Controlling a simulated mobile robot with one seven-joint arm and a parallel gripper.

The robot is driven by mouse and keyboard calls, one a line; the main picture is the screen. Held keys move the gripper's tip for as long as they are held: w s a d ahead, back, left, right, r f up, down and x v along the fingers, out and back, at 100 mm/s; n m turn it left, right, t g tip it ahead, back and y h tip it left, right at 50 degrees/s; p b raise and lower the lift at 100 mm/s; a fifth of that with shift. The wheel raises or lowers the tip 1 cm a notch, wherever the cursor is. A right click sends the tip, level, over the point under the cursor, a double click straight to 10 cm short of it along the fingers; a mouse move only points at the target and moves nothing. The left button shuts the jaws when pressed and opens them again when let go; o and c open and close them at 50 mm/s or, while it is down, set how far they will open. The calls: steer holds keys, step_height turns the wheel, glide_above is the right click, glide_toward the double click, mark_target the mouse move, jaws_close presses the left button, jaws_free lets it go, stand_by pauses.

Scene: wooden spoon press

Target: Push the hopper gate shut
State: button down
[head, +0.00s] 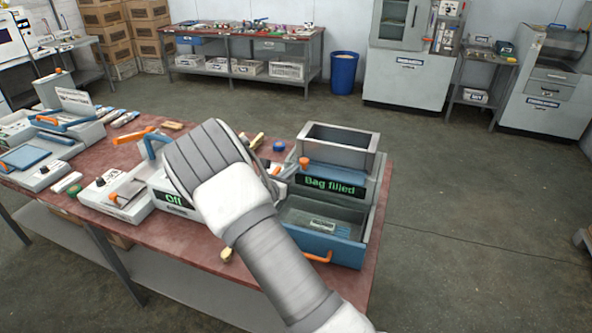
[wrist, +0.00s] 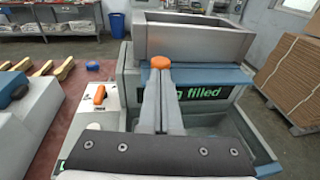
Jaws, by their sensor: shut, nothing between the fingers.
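The hopper (head: 340,137) is an open grey metal box on top of a grey and blue machine; it fills the upper middle of the wrist view (wrist: 192,43). Below it is a blue strip, apparently the gate (wrist: 215,76), with an orange knob (head: 304,162) at its left. The knob also shows in the wrist view (wrist: 160,62), just beyond my fingertips. My gripper (wrist: 160,76) is shut and empty in front of the knob. I cannot tell whether it touches the knob. A green-lit display (head: 331,187) reads "Bag filled"; my fingers partly cover it in the wrist view.
A blue-fronted tray (head: 345,252) with an orange handle (head: 318,258) sits under the display. Left of it, a white unit (head: 172,200) reads "Off". More machines and small tools stand on the red-topped table (head: 205,255).

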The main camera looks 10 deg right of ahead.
steer(key=b+v, duration=0.1)
steer(key=v, duration=0.9)
steer(key=s+d+r+m+g+y, duration=0.1)
steer(key=s+d+r+m+g, duration=0.4)
steer(key=s+m, duration=0.35)
steer(key=s+d+r+m+g+y, duration=0.1)
steer(key=s+d+r+m+g, duration=0.35)
steer(key=s+d+m, duration=0.35)
steer(key=s+a+r+m+t+y, duration=0.1)
steer(key=s+a+r+m+y, duration=0.2)
steer(key=s, duration=0.6)
steer(key=s+a+r+m+t+y, duration=0.2)
steer(key=s+a+r+m+y, duration=0.2)
steer(key=s+a+m+y, duration=0.2)
steer(key=shift+s+a+r+m, duration=0.25)
steer(key=shift+s+m, duration=0.7)
steer(key=shift+s, duration=0.65)
